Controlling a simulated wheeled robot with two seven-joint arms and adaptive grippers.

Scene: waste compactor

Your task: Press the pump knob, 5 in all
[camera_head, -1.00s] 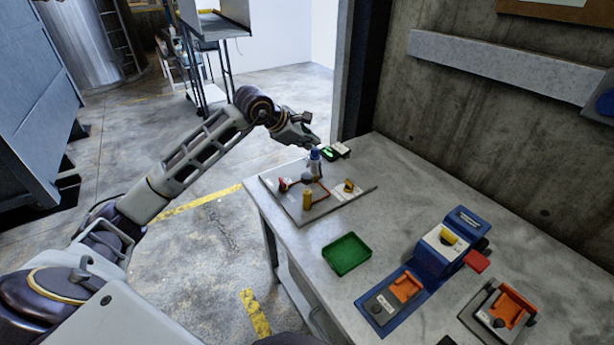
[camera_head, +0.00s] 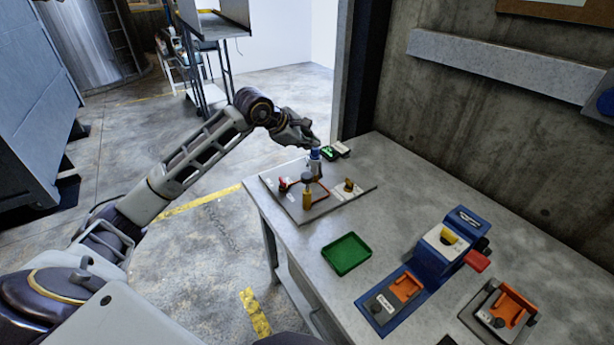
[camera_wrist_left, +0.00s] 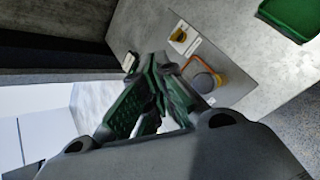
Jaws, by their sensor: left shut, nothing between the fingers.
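The pump board (camera_head: 330,203) lies flat on the table's far left corner. A blue-topped upright part (camera_head: 315,154) stands at its back. A round grey knob (camera_head: 307,177) sits in front of it, above a yellow post (camera_head: 307,198); I cannot tell for sure which one is the pump knob. My left gripper (camera_head: 315,146) is shut and empty, its tips just above or touching the blue top. In the left wrist view the gripper's green-padded fingers (camera_wrist_left: 143,66) hide what is under them; the grey knob (camera_wrist_left: 203,82) shows beside them. My right gripper is not in view.
A green tray (camera_head: 346,254) lies in front of the board. A small box with a green light (camera_head: 329,153) stands behind it. A blue machine (camera_head: 443,252) and an orange-and-grey fixture (camera_head: 500,310) stand to the right. The concrete wall (camera_head: 480,130) borders the table.

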